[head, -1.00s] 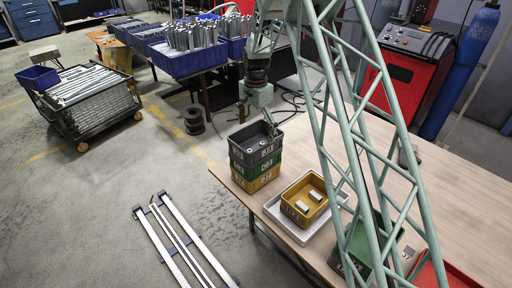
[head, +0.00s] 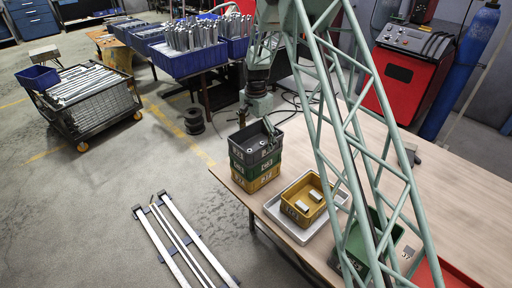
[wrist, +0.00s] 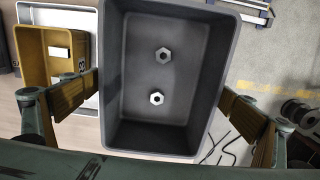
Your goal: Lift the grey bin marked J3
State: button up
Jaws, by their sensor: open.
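The grey bin (head: 244,157) is the top one of a stack at the table's left edge. Its white marking is too small to read surely. In the wrist view the grey bin (wrist: 190,128) is seen from above, with two hex nuts (wrist: 163,55) on its floor. My gripper (wrist: 158,92) is open, with one ribbed finger on the left of the bin and one on the right. I cannot tell whether the fingers touch its walls. In the head view my gripper (head: 269,128) is small at the bin's far side.
Under the grey bin are a green bin (head: 254,169) and a yellow bin (head: 256,184). A yellow bin (head: 290,213) with metal pieces sits in a white tray (head: 272,211) to the right. My lattice arm hides part of another green bin (head: 356,243).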

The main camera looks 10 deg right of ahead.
jog(key=shift+c, duration=0.7)
jog(key=c, duration=0.7)
jog(key=shift+o, duration=0.2)
jog(key=shift+r, duration=0.1)
jog(key=shift+r, duration=1.7)
jog(key=s+r+b, duration=0.1)
jog(key=s, duration=1.5)
jog(key=shift+d+r, duration=0.2)
jog(key=shift+d, duration=0.25)
